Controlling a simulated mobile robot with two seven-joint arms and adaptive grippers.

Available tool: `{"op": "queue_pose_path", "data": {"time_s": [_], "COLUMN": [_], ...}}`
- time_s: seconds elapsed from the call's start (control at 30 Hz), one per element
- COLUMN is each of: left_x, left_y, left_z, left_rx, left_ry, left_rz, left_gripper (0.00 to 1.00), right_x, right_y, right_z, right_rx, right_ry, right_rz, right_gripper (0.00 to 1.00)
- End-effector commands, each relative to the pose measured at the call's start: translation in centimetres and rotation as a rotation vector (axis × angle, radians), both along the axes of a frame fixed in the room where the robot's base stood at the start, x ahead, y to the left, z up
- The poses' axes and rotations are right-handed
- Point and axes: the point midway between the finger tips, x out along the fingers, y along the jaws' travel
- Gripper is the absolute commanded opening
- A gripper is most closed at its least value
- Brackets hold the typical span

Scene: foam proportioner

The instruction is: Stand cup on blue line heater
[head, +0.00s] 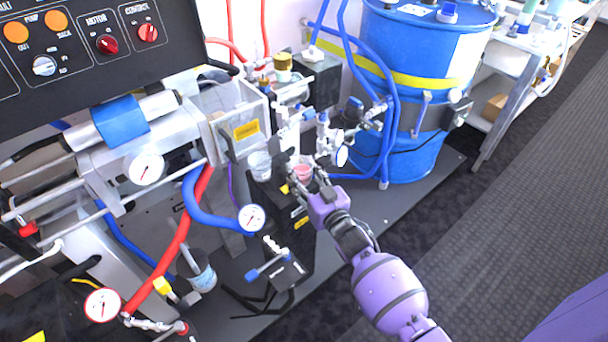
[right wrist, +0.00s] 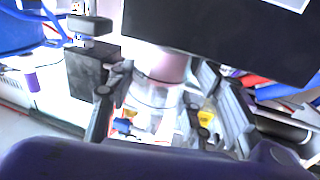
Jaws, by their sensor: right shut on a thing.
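My right gripper (head: 304,178) reaches in from the lower right and is shut on a small clear cup with pink contents (head: 303,171). In the right wrist view the cup (right wrist: 160,88) sits between the two fingers, beneath a large dark block. The cup looks upright in the head view; its base is partly hidden by the fingers. My left gripper is not in view.
A second clear cup (head: 259,165) stands just left of the held one. Valves and a gauge (head: 341,156) crowd the space behind the gripper. A blue drum (head: 420,120) with hoses is at the back right. A small black stand (head: 280,272) is lower left. Floor at right is clear.

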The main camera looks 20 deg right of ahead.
Motion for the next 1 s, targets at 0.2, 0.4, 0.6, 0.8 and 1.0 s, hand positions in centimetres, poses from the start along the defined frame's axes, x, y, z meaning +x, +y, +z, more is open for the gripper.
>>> {"op": "queue_pose_path", "data": {"time_s": [0.2,0.4,0.6,0.8,1.0], "left_x": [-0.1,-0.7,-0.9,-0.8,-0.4], "left_y": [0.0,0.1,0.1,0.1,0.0], "left_z": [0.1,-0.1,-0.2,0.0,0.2], "left_rx": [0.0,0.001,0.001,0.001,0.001], "left_ry": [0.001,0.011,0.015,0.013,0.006], "left_rz": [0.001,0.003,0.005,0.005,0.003], "left_gripper": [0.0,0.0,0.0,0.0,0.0], "right_x": [0.0,0.0,0.0,0.0,-2.3], "right_y": [0.0,0.0,0.0,0.0,-0.4], "right_z": [0.1,-0.3,-0.2,0.0,-0.1], "right_rx": [0.0,0.0,0.0,0.0,-0.001], "right_ry": [-0.001,0.0,0.0,0.0,0.004], "right_rz": [0.0,0.0,0.0,0.0,-0.001], "right_gripper": [0.14,0.57,0.65,0.65,0.65]}}
